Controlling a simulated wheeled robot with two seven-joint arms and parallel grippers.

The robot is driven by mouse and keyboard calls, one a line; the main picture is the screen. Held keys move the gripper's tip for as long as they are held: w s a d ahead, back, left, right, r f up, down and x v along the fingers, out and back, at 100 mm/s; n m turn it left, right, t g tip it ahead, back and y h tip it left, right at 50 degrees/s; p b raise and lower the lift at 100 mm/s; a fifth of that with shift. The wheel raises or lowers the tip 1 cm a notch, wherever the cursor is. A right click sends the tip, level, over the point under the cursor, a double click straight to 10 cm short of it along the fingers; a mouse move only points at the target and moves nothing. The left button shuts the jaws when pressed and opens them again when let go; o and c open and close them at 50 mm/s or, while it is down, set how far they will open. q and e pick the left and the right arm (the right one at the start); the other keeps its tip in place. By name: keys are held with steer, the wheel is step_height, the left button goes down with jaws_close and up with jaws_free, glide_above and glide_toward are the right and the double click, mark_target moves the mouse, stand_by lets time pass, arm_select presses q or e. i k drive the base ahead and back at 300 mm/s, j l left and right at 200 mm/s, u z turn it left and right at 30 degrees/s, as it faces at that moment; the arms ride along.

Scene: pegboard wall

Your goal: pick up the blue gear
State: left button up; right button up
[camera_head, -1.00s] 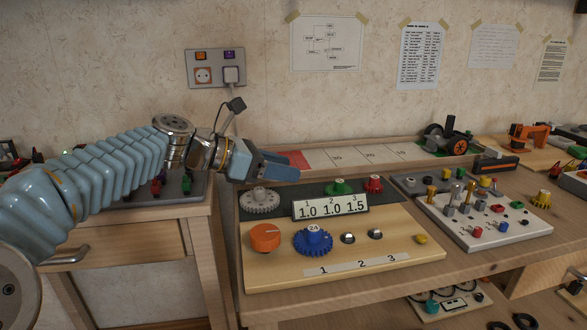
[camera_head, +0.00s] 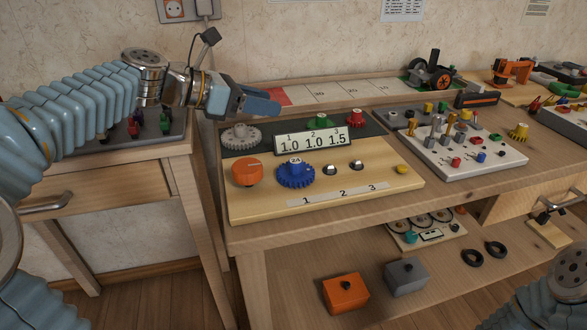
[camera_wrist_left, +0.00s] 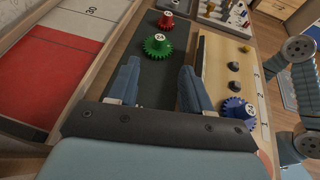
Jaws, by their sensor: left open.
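The blue gear (camera_head: 295,174) sits on the light wooden board (camera_head: 390,195), between the orange knob and two bare dark pegs. It also shows in the left wrist view (camera_wrist_left: 238,110), to the right of the right finger. My left gripper (camera_head: 262,104) is open and empty, above the back left of the board near the grey gear and apart from the blue gear. Its two fingers (camera_wrist_left: 158,72) show parted over the dark strip in the left wrist view. My right gripper is not visible; only part of that arm shows at lower right.
An orange knob (camera_head: 248,172) stands just left of the blue gear. Behind are a grey gear (camera_head: 240,137), a number display (camera_head: 314,141), a green gear (camera_head: 319,121) and a red gear (camera_head: 356,118). A white peg panel (camera_head: 470,160) lies to the right.

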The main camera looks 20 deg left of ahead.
mark_target(295, 174)
steer(key=k+l, duration=0.2)
steer(key=l, duration=0.25)
steer(key=k+l, duration=0.25)
steer(key=l, duration=0.15)
steer(key=k+l+u, duration=0.1)
steer(key=l, duration=0.35)
steer(key=k, duration=0.1)
